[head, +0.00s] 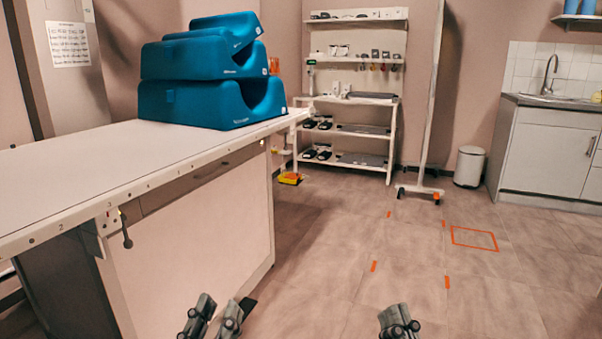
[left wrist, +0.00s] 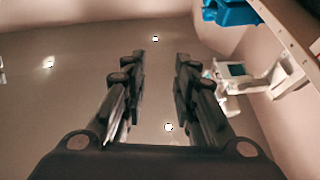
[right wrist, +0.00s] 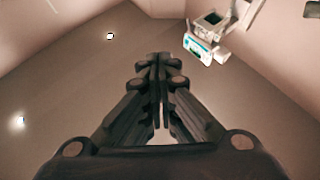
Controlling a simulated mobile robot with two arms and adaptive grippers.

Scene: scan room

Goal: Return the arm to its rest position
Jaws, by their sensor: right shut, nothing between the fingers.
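My left gripper (head: 212,318) shows at the bottom of the head view, beside the front of the white table. In the left wrist view its two fingers (left wrist: 160,75) stand apart with nothing between them, so it is open and empty. My right gripper (head: 398,322) shows at the bottom of the head view, over the open floor to the right of the left one. In the right wrist view its fingers (right wrist: 159,80) are together with nothing held. Both wrist views look up toward the ceiling. The arms themselves are mostly out of view.
The white table (head: 60,170) with blue foam cushions (head: 200,95) fills the left. A white shelf rack (head: 345,130), a bin (head: 469,166) and a sink cabinet (head: 550,150) stand at the back. The tiled floor (head: 400,250) in the middle is clear, with orange tape marks.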

